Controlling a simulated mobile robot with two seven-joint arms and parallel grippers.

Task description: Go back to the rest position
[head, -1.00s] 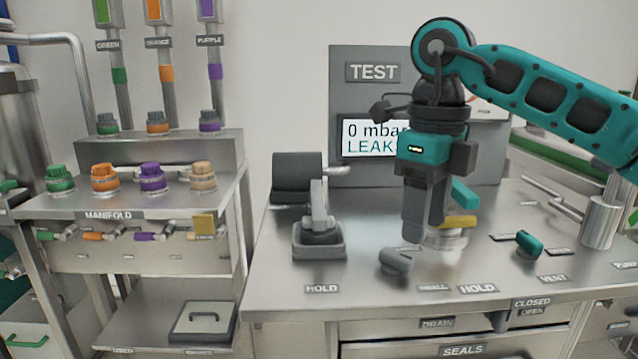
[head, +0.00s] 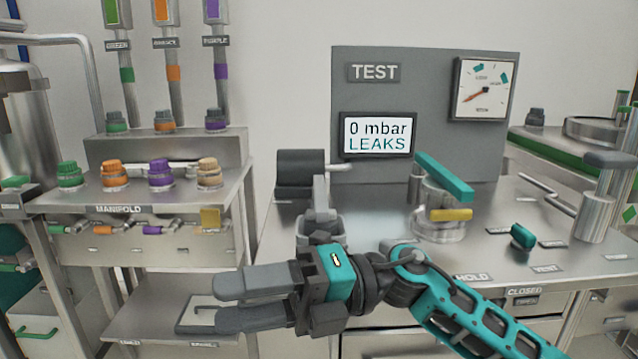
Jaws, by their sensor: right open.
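My right gripper (head: 216,302) is in the lower middle of the head view, its arm coming in from the lower right. Its two grey fingers point left and stand apart with nothing between them. It hangs in front of the steel test bench (head: 375,222) and the gap beside the manifold stand. My left gripper is not in view.
A teal bar (head: 444,176) and yellow piece (head: 451,214) sit at the bench fixture. The manifold (head: 120,209) with coloured caps stands left.

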